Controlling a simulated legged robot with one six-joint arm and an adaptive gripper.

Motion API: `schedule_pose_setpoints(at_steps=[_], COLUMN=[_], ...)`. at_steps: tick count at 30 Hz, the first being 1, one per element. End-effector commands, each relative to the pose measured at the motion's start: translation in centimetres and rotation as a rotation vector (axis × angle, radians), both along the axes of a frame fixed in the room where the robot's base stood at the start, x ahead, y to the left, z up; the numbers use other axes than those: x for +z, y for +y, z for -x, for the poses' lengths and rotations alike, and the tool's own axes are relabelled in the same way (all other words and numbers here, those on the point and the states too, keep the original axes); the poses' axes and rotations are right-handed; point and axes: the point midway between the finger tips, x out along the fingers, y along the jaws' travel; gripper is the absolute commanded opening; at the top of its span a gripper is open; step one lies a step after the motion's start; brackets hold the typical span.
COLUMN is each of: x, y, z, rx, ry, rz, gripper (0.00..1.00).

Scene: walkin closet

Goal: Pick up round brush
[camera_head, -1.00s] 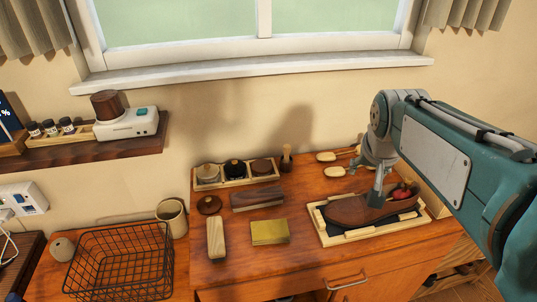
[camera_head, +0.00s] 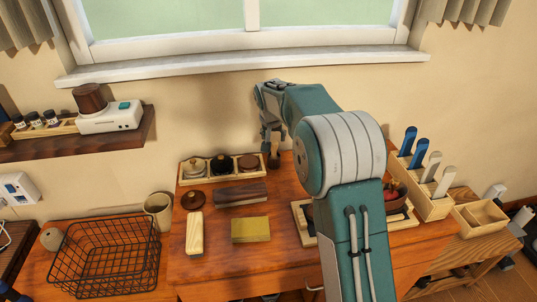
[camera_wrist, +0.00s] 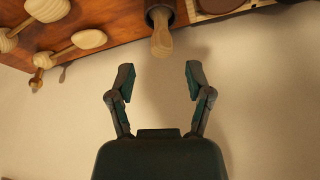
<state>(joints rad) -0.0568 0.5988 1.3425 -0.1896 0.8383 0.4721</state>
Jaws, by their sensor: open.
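An upright piece with a pale wooden handle and a dark round lower part, which looks like the round brush (camera_wrist: 162,38), shows at the top centre of the wrist view. In the head view only its dark lower part (camera_head: 274,161) shows, at the back of the wooden cabinet top beside the jar tray. My gripper (camera_wrist: 159,74) is open and empty. Its fingers are apart, with the handle's end just beyond the gap between them, not clasped. In the head view my gripper (camera_head: 270,143) points down right over the piece and hides its handle.
The jar tray (camera_head: 180,181) stands close left of the piece. A brown knobbed disc (camera_head: 193,200), dark block (camera_head: 241,194), pale block (camera_head: 195,232) and yellow block (camera_head: 250,229) lie in front. My arm partly hides the shoe tray.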

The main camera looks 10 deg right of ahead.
Motion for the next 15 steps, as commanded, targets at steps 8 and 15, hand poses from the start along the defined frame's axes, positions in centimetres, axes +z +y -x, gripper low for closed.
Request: schedule_pose_setpoints(at_steps=[8,15], x=[-3.8,-6.3], y=[-0.7,-0.8], z=[-1.5,-2.6], rx=[0.000,0.000], ry=[0.002,0.005], rz=[-0.001,-0.002], gripper=[0.66,0.66])
